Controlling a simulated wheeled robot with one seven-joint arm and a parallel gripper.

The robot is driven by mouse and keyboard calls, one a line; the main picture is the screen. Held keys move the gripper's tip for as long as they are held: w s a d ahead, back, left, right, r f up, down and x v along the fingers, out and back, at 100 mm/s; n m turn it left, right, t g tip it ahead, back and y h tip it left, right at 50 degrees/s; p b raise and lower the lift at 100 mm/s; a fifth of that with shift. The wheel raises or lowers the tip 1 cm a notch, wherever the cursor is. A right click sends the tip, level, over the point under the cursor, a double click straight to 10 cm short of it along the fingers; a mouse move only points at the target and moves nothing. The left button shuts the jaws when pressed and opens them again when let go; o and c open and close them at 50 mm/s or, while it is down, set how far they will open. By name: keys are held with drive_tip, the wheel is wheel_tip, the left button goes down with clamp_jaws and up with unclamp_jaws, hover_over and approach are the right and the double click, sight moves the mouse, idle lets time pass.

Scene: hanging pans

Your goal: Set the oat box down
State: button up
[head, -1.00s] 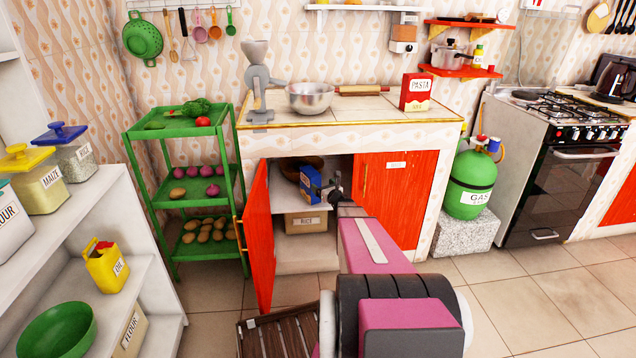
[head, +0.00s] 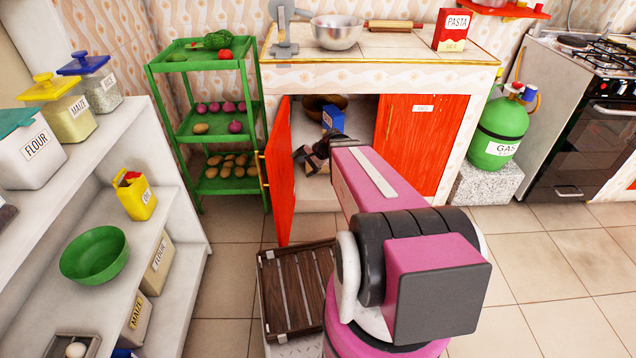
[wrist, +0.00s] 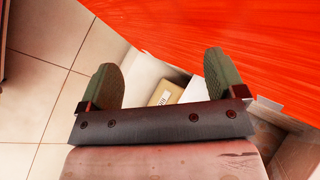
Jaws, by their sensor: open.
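The red door fills the upper wrist view, close to the fingers. A dark bowl (head: 318,102) sits behind the blue box. A white shelf unit (head: 190,215) stands at left; tiled floor is clear at right.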

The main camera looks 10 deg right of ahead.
drive_tip(key=s+d+r+n+g+h, duration=0.1)
drive_tip(key=s+n+g+h, duration=0.3)
drive_tip(key=s, duration=0.9)
drive_tip(key=d+n+h, duration=0.1)
drive_tip(key=n+h, duration=0.2)
drive_tip(key=n, duration=0.2)
drive_tip(key=shift+d+r, duration=0.2)
drive_tip(key=shift+d, duration=0.05)
idle(0.7)
